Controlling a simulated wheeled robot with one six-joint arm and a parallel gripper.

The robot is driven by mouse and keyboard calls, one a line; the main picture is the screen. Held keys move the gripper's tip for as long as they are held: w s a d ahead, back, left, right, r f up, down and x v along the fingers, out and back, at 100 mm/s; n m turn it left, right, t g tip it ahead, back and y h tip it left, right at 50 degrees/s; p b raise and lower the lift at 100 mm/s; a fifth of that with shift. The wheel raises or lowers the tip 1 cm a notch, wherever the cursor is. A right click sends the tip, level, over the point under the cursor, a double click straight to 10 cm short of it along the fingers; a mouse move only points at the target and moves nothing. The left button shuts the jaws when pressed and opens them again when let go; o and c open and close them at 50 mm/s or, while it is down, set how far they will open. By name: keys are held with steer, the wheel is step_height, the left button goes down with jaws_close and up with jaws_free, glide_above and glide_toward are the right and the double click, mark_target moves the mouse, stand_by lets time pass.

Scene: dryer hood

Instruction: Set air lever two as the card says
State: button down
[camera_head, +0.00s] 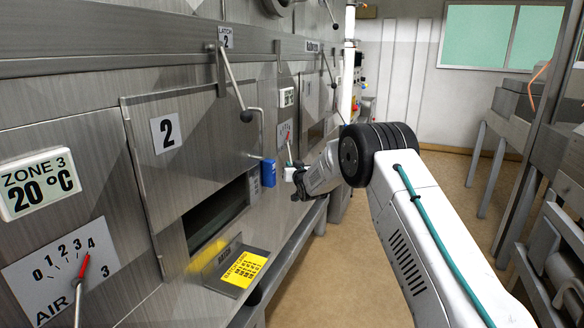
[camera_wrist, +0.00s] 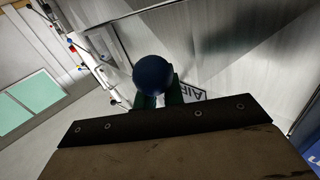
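The air lever for hatch two sits below a small dial plate (camera_head: 285,133) with a red pointer, beyond hatch door 2. The dial's figures are too small to read. My gripper (camera_head: 294,176) is at the lower end of this lever. In the wrist view, a dark ball knob (camera_wrist: 152,74) shows at my green fingertips (camera_wrist: 159,97), with part of the AIR plate (camera_wrist: 193,95) behind. The knob covers the tips, so I cannot tell whether they are closed on it. The yellow batch card (camera_head: 244,269) lies on a ledge; its small print is unreadable.
A blue box (camera_head: 268,173) is just left of my gripper. A latch handle (camera_head: 232,85) hangs above. Floor (camera_head: 345,265) is clear below my arm.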

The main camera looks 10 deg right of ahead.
steer(key=shift+f, duration=0.1)
steer(key=w+d+f+n+t+y, duration=0.2)
steer(key=w+d+n+t+y, duration=0.1)
steer(key=n, duration=0.3)
steer(key=shift+w+d+n+t, duration=0.3)
steer(key=shift+w+n+t, duration=0.1)
steer(key=shift+w+t, duration=0.45)
steer(key=c, duration=1.5)
jaws_free()
steer(key=shift+a, duration=0.1)
